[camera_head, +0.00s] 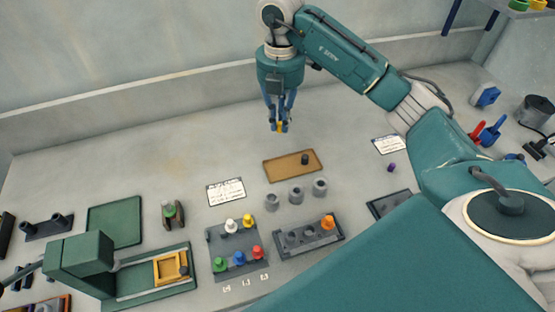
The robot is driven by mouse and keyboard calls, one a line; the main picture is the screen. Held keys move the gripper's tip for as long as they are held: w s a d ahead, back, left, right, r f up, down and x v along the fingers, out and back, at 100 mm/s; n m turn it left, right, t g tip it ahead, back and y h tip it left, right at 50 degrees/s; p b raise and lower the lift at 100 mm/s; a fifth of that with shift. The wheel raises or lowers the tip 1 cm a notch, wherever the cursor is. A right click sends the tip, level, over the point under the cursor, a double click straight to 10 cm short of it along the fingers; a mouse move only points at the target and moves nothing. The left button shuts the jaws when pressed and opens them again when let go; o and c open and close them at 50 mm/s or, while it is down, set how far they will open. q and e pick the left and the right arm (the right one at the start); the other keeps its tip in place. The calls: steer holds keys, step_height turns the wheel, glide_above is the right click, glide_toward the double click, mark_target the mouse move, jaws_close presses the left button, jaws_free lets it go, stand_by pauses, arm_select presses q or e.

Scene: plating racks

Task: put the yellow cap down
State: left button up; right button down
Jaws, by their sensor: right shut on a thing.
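My right gripper (279,127) hangs pointing down near the top middle of the head view. It is shut on a small yellow cap (280,126), which shows between the fingertips and is partly hidden by them. The cap looks held over bare worktop, behind the brown tray (270,173); its exact height is hard to tell. A dark small piece (305,159) stands on that tray. A grey rack (216,245) holds white, yellow, green, blue and red caps. My left gripper is not in view.
Three grey cups (296,194) stand in front of the tray. A second dark rack (289,251) holds an orange cap (328,222). Printed cards (226,192) lie either side. A green press (82,254) stands at left, a purple piece (391,168) at right. Worktop left of my gripper is clear.

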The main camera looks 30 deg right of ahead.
steer(key=p, duration=0.2)
glide_above(280, 169)
step_height(280, 169, down, 11)
steer(key=shift+f, duration=0.1)
step_height(280, 169, down, 4)
steer(key=shift+f+p, duration=0.25)
steer(key=shift+p, duration=0.35)
steer(key=shift+f, duration=0.2)
steer(key=c, duration=1.7)
jaws_free()
steer(key=shift+c, duration=0.2)
